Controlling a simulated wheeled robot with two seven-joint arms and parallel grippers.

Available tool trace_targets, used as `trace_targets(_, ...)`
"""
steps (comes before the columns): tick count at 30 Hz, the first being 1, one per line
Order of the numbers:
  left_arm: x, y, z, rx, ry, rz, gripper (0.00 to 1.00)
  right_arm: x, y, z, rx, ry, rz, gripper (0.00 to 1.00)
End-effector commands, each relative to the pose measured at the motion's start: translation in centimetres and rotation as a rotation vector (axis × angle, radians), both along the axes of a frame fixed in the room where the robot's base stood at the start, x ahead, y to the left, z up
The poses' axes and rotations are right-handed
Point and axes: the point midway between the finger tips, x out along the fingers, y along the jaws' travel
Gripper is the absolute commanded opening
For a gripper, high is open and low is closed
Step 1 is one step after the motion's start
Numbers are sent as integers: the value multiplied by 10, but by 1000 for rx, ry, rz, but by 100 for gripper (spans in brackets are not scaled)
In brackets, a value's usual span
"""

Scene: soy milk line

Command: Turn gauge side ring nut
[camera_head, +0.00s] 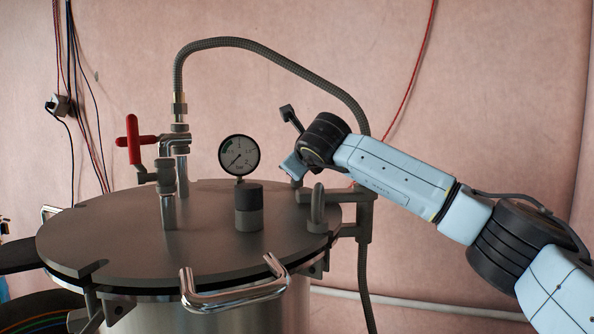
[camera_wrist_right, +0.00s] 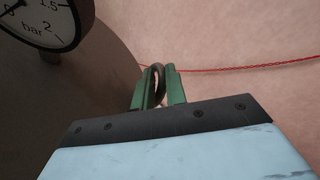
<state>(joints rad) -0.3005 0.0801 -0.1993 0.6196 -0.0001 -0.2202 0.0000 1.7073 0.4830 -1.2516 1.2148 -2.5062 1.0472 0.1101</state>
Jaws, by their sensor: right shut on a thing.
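My right gripper (camera_wrist_right: 157,88) has its two green fingers shut on a dark metal ring nut (camera_wrist_right: 160,72), whose rounded top shows between the fingertips in the wrist view. In the head view my right gripper (camera_head: 295,172) is tilted down at the lid's far right edge, to the right of the round pressure gauge (camera_head: 239,155). The held ring is mostly hidden there. Part of the gauge (camera_wrist_right: 40,20) shows at the top left of the wrist view. Another upright ring nut (camera_head: 317,208) stands on the lid nearer the front, free of the gripper. My left gripper is not in view.
The grey tank lid (camera_head: 130,245) carries a red-handled valve (camera_head: 134,140), a dark knob (camera_head: 249,207) and a chrome handle (camera_head: 235,292). A braided hose (camera_head: 270,57) arches behind my right gripper. A red cable (camera_head: 412,70) hangs along the wall.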

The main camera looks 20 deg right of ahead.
Motion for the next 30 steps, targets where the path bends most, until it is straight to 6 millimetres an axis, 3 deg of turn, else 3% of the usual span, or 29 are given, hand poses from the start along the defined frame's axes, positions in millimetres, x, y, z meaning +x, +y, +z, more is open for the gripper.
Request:
trace_targets(21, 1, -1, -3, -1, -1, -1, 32, 0, -2, 0, 0, -2, 84, 0)
trace_targets(22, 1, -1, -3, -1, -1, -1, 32, 0, -2, 0, 0, -3, 83, 15)
trace_targets(26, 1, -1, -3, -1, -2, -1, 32, 0, -2, 0, 0, -3, 83, 32)
trace_targets(30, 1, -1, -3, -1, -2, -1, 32, 0, -2, 0, 0, -2, 84, 32)
